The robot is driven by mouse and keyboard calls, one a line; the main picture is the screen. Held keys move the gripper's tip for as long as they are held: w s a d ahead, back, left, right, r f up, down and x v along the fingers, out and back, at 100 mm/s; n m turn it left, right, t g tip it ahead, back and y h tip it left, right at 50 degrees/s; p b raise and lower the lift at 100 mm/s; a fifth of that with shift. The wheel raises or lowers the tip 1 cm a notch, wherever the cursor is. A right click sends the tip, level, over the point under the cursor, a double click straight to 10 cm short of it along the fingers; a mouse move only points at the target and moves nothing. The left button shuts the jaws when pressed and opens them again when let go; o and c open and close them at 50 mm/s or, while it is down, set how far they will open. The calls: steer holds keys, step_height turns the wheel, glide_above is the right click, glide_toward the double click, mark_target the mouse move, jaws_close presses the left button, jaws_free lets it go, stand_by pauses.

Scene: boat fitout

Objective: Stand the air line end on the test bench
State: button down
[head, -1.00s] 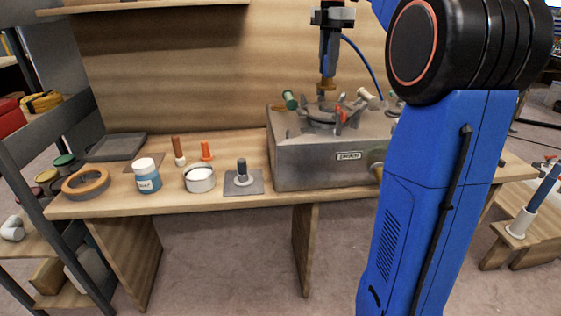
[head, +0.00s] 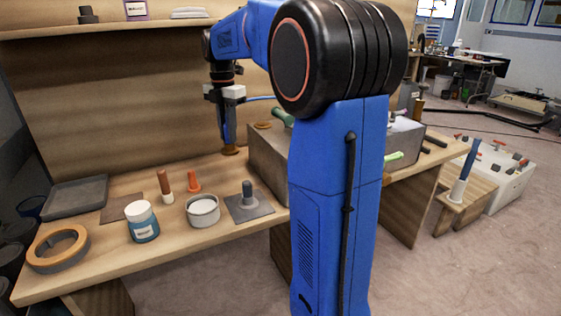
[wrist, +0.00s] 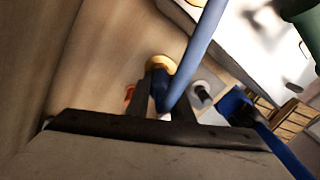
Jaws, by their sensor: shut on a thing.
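My gripper (head: 225,138) points down over the back of the wooden bench (head: 120,262), left of the grey stove-like box (head: 268,150). It is shut on the end of the blue air line. The brass-coloured tip (head: 230,150) shows below the fingers, upright; I cannot tell whether it touches the bench. The blue hose (head: 260,98) runs right and disappears behind my arm. In the wrist view, the gripper (wrist: 165,85) holds the air line end, with its yellowish tip (wrist: 160,64) beyond the fingers and the hose (wrist: 205,38) crossing in front.
A grey plate with a post (head: 248,203), a white-filled tin (head: 203,210), a blue jar (head: 142,222), orange (head: 194,181) and brown (head: 165,186) upright pieces, a tape roll (head: 58,248) and a grey tray (head: 63,197) stand on the bench. A shelf (head: 140,24) hangs above.

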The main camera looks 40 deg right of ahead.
steer(key=shift+w+f, duration=0.2)
steer(key=shift+f, duration=5.1)
steer(key=shift+f, duration=0.15)
steer(key=c, duration=1.6)
jaws_free()
steer(key=shift+o, duration=0.2)
